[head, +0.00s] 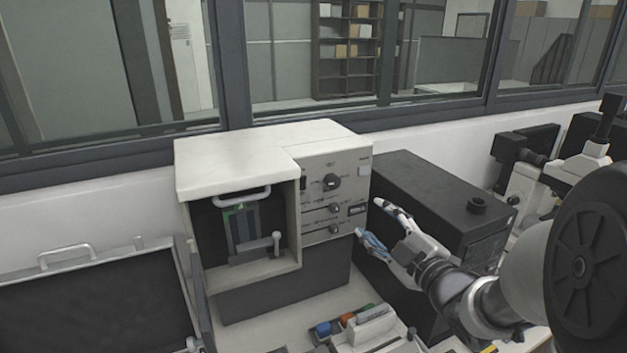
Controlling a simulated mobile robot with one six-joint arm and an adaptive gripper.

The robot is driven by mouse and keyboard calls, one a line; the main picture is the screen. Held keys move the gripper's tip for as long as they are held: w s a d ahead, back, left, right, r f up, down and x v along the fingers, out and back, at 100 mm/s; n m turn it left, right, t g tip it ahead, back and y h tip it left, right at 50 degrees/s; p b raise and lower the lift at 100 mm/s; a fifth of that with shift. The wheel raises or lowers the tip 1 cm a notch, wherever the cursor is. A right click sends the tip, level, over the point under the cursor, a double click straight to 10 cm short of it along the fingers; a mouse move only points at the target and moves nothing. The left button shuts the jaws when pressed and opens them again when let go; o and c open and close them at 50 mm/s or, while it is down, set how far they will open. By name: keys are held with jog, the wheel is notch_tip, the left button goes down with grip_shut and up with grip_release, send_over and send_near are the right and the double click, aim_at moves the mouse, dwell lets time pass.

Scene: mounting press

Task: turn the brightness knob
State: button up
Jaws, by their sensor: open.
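The mounting press (235,158) is a cream and grey machine in the middle of the head view. Its control panel (345,190) is on the right of its front. The labels are too small to read, so I cannot tell which is the brightness knob. My gripper (366,217) is open and empty, to the right of the panel, with its fingers pointing left toward it. It appears apart from the knobs.
A black box (430,190) stands right of the press, behind my gripper. Below are a small device (370,328) and blue and orange items. A dark open-fronted tray or case (95,310) with a handle is at the left. Microscope-like equipment (530,185) stands at the far right.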

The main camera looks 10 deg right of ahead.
aim_at(335, 183)
jog(key=x, duration=1.7)
jog(key=shift+w+a+r, duration=0.1)
jog(key=shift+a+r, duration=0.1)
jog(key=shift+a, duration=0.1)
jog(key=shift+c, duration=0.6)
jog(key=c, duration=0.9)
